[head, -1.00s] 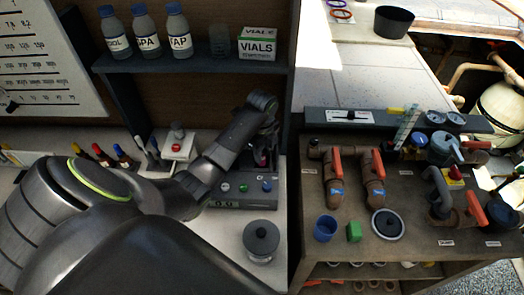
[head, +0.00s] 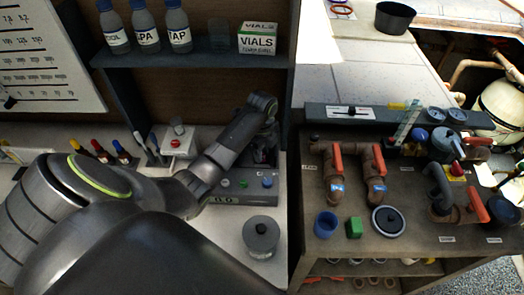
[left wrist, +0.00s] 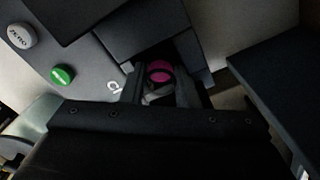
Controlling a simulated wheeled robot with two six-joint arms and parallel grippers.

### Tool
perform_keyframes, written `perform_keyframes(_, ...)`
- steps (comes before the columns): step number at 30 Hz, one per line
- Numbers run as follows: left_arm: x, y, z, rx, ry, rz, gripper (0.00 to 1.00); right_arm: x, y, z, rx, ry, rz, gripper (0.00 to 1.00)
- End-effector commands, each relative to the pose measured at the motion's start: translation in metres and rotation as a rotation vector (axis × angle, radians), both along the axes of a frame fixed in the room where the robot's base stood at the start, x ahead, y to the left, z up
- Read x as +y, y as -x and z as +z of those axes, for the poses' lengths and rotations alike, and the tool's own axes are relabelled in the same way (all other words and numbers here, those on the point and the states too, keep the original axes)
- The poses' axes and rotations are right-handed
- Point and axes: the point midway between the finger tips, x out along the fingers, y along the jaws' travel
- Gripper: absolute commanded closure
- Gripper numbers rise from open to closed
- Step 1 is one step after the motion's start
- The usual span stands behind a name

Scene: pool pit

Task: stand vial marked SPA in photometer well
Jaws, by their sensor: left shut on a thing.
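My left gripper (left wrist: 160,90) is shut on a small vial (left wrist: 159,70), which shows as a pink disc between the dark fingers in the left wrist view. In the head view the left gripper (head: 266,150) points down at the back of the grey photometer (head: 232,199). The photometer's buttons also show in the left wrist view (left wrist: 85,80). The fingers and shadow hide the well and most of the vial. I cannot tell whether the vial is in the well or above it, and no SPA mark is readable on it. My right gripper is not in view.
A shelf (head: 200,58) above holds several bottles and a VIALS box (head: 258,38). A lidded grey jar (head: 261,236) stands in front of the photometer. A white device (head: 178,143) stands behind left. A bench with pipes and valves (head: 345,185) is at right.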

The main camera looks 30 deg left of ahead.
Motion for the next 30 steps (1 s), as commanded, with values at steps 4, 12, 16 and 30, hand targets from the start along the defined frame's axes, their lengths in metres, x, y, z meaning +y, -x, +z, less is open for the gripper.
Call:
perform_keyframes(4,0.0,0.0,0.0,0.0,0.0,0.0,0.94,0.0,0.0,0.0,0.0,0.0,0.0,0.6)
perform_keyframes(12,0.0,0.0,-0.002,0.0,0.0,0.0,0.61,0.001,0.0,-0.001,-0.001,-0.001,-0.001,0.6)
perform_keyframes(16,0.0,0.0,-0.002,0.0,0.0,0.0,0.47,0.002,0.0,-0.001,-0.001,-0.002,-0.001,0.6)
perform_keyframes(30,0.0,0.0,0.019,-0.002,0.0,0.0,0.47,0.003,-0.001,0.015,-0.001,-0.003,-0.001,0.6)
